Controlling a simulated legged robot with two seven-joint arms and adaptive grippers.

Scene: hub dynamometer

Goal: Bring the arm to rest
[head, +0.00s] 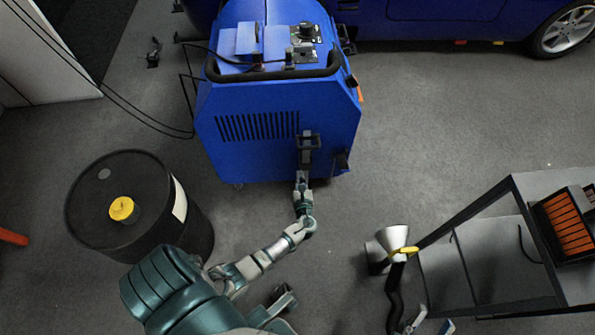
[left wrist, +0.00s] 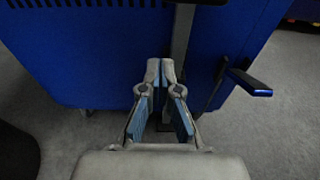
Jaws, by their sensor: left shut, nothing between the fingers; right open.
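My left arm reaches up from the bottom of the head view to the front of the blue machine (head: 275,160). My left gripper (head: 302,177) is at the lower front of the machine, near a grey upright bar (head: 306,155). In the left wrist view the fingers of this gripper (left wrist: 160,68) are shut with nothing between them. The bar (left wrist: 182,35) stands behind and slightly right of the fingertips; whether they touch is unclear. A black handle (left wrist: 249,82) sticks out to the right. My right gripper (head: 431,323) is open and empty at the bottom edge of the head view, partly cut off.
A black drum (head: 100,225) with a yellow cap stands left of my arm. A silver funnel (head: 391,240) on a black hose stands right of it. A grey cart (head: 448,270) is at the right. A blue car (head: 440,15) stands behind.

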